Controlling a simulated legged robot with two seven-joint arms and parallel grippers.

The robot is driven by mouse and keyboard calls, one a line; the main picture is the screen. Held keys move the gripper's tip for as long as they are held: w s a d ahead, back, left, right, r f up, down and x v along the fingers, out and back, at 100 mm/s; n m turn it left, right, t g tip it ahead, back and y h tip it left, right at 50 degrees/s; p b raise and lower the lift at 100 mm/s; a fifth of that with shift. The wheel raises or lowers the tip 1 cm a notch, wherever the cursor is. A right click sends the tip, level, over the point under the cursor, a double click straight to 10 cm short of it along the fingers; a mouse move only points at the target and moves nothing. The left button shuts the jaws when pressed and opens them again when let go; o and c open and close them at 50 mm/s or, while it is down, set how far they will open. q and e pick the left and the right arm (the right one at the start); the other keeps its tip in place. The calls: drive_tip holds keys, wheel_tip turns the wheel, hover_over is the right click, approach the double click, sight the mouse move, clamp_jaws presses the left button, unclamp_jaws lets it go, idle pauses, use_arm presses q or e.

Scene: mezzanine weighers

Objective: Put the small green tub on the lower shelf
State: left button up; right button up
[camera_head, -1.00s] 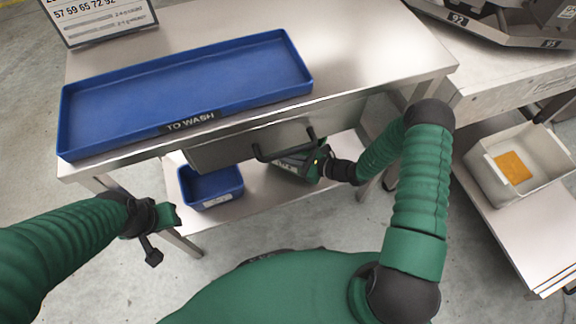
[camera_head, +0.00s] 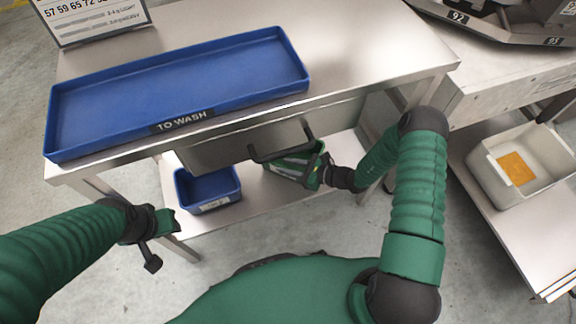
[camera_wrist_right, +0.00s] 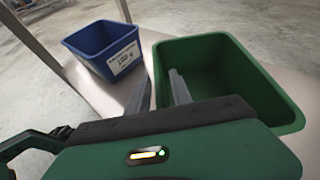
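The small green tub (camera_head: 314,150) appears to stand upright on the lower shelf (camera_head: 254,199), right of a blue tub, partly hidden by the drawer handle and my right gripper. The green tub (camera_wrist_right: 240,62) fills the right of the right wrist view and looks empty inside. My right gripper (camera_head: 303,172) is at its near side. In the right wrist view its fingers (camera_wrist_right: 160,78) are apart, one inside the tub and one outside, with the wall between and a gap showing. My left gripper (camera_head: 166,238) is open and empty, left of the table.
The blue tub (camera_head: 208,189) with a white label stands on the shelf. The drawer (camera_head: 222,150) and its handle overhang the shelf. A long blue TO WASH tray (camera_head: 95,140) lies on the tabletop. A pale bin (camera_head: 545,178) stands at right.

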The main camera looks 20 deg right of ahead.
drive_tip(key=p+v, duration=0.4)
drive_tip(key=v, duration=0.7)
drive_tip(key=shift+s+d+r, duration=0.15)
drive_tip(key=shift+s+d, duration=0.1)
